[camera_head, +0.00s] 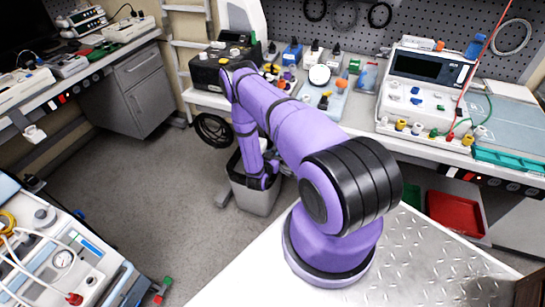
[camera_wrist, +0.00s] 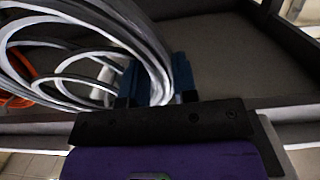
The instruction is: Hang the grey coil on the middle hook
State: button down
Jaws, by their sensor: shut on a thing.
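The grey coil (camera_wrist: 75,55) fills the upper left of the wrist view, its loops fanning out to the left. My gripper (camera_wrist: 157,75) is shut on its bundled strands, which pass between the two blue fingers. In the head view my purple arm bends down past the bench front, with its lower end (camera_head: 262,178) by the grey bin. The fingers and the held coil cannot be made out there. The pegboard (camera_head: 440,18) stands behind the bench. I cannot make out which hook is the middle one.
Dark coils (camera_head: 345,13) and a pale coil (camera_head: 512,37) hang on the pegboard. The bench carries a monitor unit (camera_head: 425,85) and several small parts. A black coil (camera_head: 213,132) hangs below the bench edge. An orange cable (camera_wrist: 14,98) lies beyond the held coil. Open floor lies left.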

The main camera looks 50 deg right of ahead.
jog(key=shift+x, duration=1.05)
jog(key=shift+w+d+f, duration=0.25)
jog(key=shift+d+f, duration=0.3)
jog(key=shift+f, duration=0.1)
